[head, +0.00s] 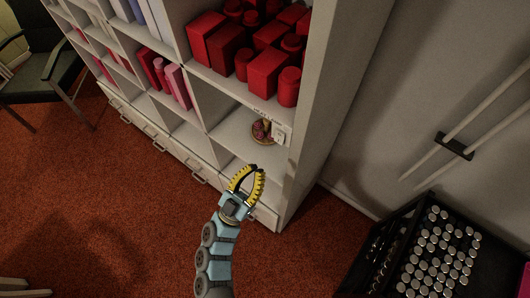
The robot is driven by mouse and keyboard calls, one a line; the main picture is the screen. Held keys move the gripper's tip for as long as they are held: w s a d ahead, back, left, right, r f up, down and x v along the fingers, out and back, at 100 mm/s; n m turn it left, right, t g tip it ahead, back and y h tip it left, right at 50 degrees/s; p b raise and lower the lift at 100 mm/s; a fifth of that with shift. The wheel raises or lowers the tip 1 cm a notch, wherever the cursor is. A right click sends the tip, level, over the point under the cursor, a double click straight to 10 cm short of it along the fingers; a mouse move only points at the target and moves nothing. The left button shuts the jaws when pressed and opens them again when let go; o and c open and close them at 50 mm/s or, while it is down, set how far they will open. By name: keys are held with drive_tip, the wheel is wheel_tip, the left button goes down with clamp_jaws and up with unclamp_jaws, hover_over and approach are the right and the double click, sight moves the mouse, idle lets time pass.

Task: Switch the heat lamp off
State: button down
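I cannot make out a heat lamp for certain in the head view. A small round brown and pink item (262,131) sits in a lower shelf compartment, with a small white block or card (279,134) just to its right. Too little detail shows to tell whether either belongs to a lamp, and no switch or glow can be made out. My gripper (257,169) is in front of and below that compartment in the picture, with its yellow-lined fingers pointing up toward it. Its fingertips look close together with a gap lower down, and nothing shows between them.
The white shelf unit (335,75) holds red boxes and canisters (250,48) above, and pink books (177,86) to the left. Drawers run along its base. A black case of silver-topped cylinders (440,250) is at lower right. A dark chair (45,68) stands at left. Red carpet (110,190) is open.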

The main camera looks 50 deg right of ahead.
drive_tip(key=v, duration=0.3)
drive_tip(key=shift+a+f, duration=0.15)
drive_tip(key=shift+a, duration=0.15)
idle(0.4)
